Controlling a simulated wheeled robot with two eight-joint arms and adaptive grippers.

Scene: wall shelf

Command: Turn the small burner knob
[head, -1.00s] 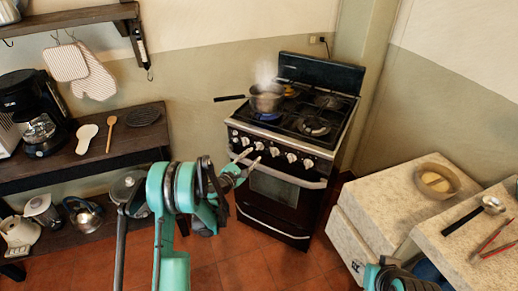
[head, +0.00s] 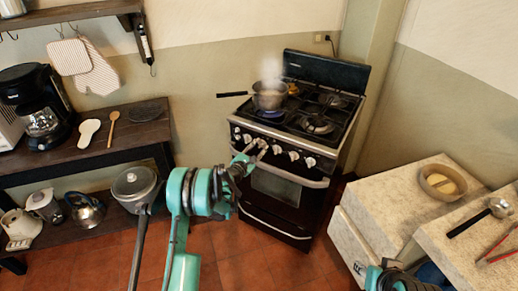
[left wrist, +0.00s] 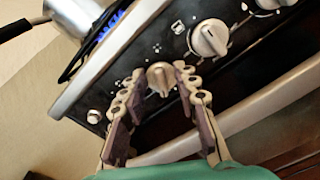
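The small burner knob (left wrist: 160,77) is silver and sits on the black front panel of the stove (head: 290,190). In the left wrist view it lies between the two fingertips of my left gripper (left wrist: 158,82). The fingers are apart, one on each side of the knob, with a gap showing; I cannot tell if either touches it. In the head view my left gripper (head: 257,148) is at the stove's knob row and hides part of it. A larger knob (left wrist: 210,38) is to the right in the wrist view. Only a piece of my right arm shows, at the bottom edge.
A steaming pot (head: 269,97) stands on a lit burner, its handle pointing left. The oven handle (head: 305,181) runs below the knobs. A dark shelf table (head: 80,155) is on the left. A pale counter (head: 400,205) with a bowl (head: 442,182) is on the right.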

